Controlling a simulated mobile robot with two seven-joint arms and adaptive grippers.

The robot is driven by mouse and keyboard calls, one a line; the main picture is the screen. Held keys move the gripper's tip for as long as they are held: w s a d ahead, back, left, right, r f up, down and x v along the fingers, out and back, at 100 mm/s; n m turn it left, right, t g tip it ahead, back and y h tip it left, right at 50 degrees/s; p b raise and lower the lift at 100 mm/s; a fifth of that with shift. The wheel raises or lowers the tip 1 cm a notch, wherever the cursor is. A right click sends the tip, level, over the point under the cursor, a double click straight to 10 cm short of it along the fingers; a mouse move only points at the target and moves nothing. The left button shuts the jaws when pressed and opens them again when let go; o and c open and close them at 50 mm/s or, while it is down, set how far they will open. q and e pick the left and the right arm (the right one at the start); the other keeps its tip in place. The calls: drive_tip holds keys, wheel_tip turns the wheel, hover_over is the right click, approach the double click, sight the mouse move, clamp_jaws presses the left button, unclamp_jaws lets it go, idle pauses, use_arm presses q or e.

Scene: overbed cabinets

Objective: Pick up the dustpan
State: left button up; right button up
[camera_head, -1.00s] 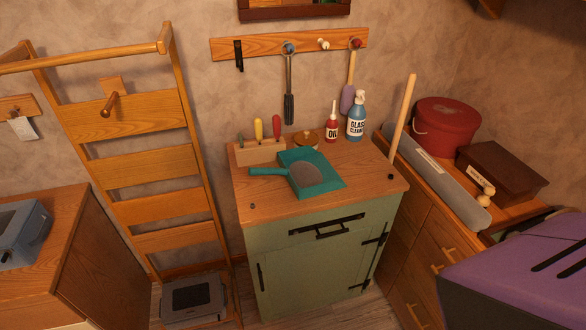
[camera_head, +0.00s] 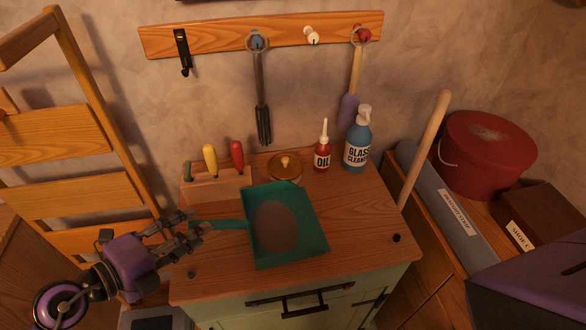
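The teal dustpan (camera_head: 314,223) lies flat on the wooden top of the green cabinet (camera_head: 350,240), with a grey-brown patch in its pan. Its handle (camera_head: 232,224) points left toward the cabinet's left edge. My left gripper (camera_head: 192,230) comes in from the lower left and is at the handle's free end. Its fingers look spread apart. I cannot tell whether they touch the handle. My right gripper is not in view.
Behind the dustpan stand a tool block (camera_head: 218,186), a round lidded pot (camera_head: 285,167), a red oil bottle (camera_head: 322,154) and a glass cleaner bottle (camera_head: 358,145). A wooden ladder (camera_head: 68,195) stands left. The cabinet top right of the dustpan is mostly clear.

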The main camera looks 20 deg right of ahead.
sight(219, 226)
use_arm(q)
drive_tip(key=d, duration=0.2)
drive_tip(key=w+d+f, duration=0.1)
drive_tip(key=d, duration=0.1)
drive_tip(key=d+f, duration=0.1)
drive_tip(key=d, duration=0.1)
drive_tip(key=shift+w+p, duration=0.2)
drive_tip(key=shift+p, duration=0.1)
drive_tip(key=shift+w+d+f, duration=0.1)
drive_tip(key=shift+w+d, duration=0.1)
drive_tip(key=shift+d, duration=0.05)
drive_tip(key=shift+c, duration=0.3)
clamp_jaws()
